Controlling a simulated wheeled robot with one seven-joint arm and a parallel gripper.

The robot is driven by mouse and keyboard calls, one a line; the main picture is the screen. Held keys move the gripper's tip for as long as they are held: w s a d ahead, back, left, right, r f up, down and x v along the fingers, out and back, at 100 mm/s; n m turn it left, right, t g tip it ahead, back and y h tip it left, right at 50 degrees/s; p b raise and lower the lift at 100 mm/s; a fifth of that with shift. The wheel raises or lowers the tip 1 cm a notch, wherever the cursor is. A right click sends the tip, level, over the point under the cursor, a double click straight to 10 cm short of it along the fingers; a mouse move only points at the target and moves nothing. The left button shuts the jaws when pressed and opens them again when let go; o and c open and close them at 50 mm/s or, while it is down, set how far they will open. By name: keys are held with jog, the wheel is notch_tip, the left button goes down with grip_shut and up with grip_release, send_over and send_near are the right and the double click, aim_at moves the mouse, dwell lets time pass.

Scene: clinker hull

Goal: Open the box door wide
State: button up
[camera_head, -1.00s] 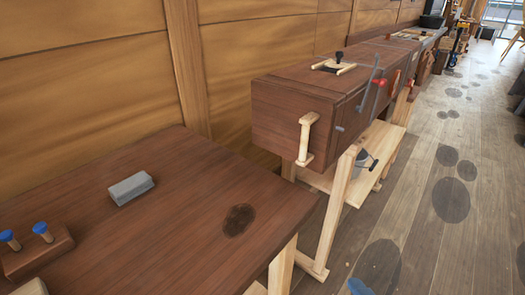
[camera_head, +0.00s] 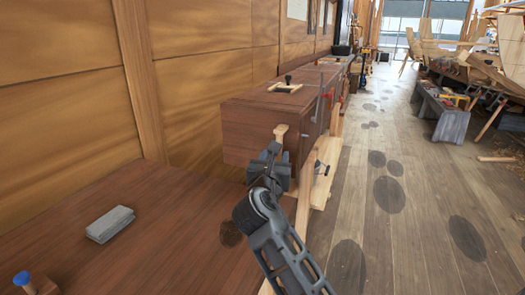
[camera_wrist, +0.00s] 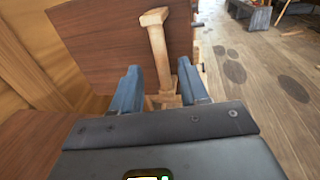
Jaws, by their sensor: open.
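The dark brown wooden box (camera_head: 243,127) stands past the near bench, against the wall. Its near end face fills the upper left of the wrist view (camera_wrist: 105,45). A pale wooden bar handle (camera_head: 279,133) is on this face, and the face looks flush with the box. My gripper (camera_head: 271,156) is in front of the handle and hides its lower part. In the wrist view the handle (camera_wrist: 157,45) runs down between my two open fingers (camera_wrist: 160,82). I cannot tell how deep it lies between them, and no finger is seen closed on it.
A brown bench top (camera_head: 150,235) lies at the lower left with a grey block (camera_head: 110,224) and a blue-topped peg (camera_head: 22,279). The wooden wall (camera_head: 70,90) is close on the left. Open plank floor (camera_head: 400,230) lies to the right.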

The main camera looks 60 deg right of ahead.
jog(key=x, duration=0.7)
jog(key=shift+w+d+p, duration=0.1)
jog(key=shift+d+p, duration=0.2)
grip_shut()
dwell(0.4)
